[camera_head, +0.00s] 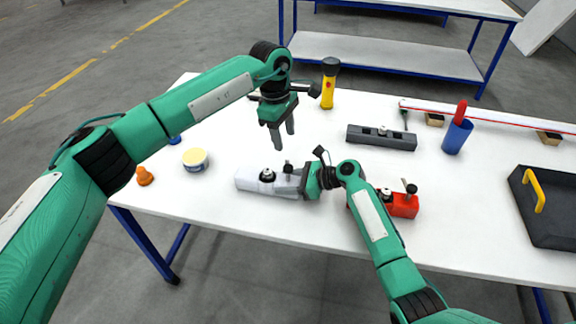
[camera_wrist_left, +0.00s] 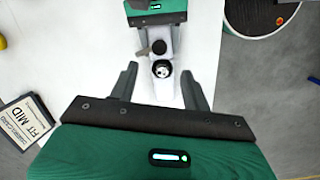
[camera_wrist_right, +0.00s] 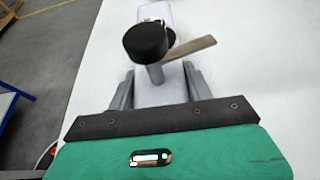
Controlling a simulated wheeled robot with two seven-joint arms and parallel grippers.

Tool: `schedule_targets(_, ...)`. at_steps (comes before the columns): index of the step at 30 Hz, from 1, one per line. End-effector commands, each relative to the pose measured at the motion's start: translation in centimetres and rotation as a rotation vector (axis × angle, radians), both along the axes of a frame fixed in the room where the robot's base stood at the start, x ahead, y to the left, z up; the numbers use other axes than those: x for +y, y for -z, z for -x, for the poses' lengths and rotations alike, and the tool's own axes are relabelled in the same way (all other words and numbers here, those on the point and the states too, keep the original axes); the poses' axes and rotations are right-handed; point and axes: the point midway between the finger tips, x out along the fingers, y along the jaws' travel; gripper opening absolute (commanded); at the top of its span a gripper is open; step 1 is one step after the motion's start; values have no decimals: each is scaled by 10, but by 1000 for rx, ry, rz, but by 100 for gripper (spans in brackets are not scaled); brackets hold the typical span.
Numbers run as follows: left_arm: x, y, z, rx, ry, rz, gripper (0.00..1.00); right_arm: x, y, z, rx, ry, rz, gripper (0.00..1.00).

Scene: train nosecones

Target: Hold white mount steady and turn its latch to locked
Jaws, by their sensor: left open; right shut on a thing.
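The white mount (camera_head: 250,180) lies near the middle of the table. It carries a round dark-rimmed fitting and a latch with a black knob (camera_wrist_right: 147,42) on a post; a flat lever (camera_wrist_right: 192,48) sticks out to the right in the right wrist view. My right gripper (camera_head: 302,182) is shut on the mount's right end, a finger on each side. My left gripper (camera_head: 284,140) is open and empty, pointing down above the mount. In the left wrist view the mount (camera_wrist_left: 165,92) and its knob (camera_wrist_left: 158,47) show between and beyond the open fingers.
A red mount (camera_head: 405,206) lies beside my right forearm; a dark grey mount (camera_head: 382,138) lies behind. A yellow flashlight (camera_head: 328,92), blue cup (camera_head: 457,137), black tray (camera_head: 548,215), tin (camera_head: 195,160) and orange cone (camera_head: 144,177) stand around. The table's front left is clear.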

Motion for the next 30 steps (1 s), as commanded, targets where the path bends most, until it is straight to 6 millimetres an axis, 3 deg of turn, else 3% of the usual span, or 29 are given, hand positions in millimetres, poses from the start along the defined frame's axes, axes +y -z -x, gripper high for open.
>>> schedule_targets(6,-11,-11,1,-47,201,-108,48,0,0,0,1,0,0,24)
schedule_targets(11,-11,-3,1,-51,235,-129,48,0,0,0,1,0,0,24)
schedule_targets(24,-11,80,2,-49,234,-128,48,0,0,0,0,0,0,24)
schedule_targets(30,-12,102,2,-51,232,-127,48,0,0,0,0,0,0,24)
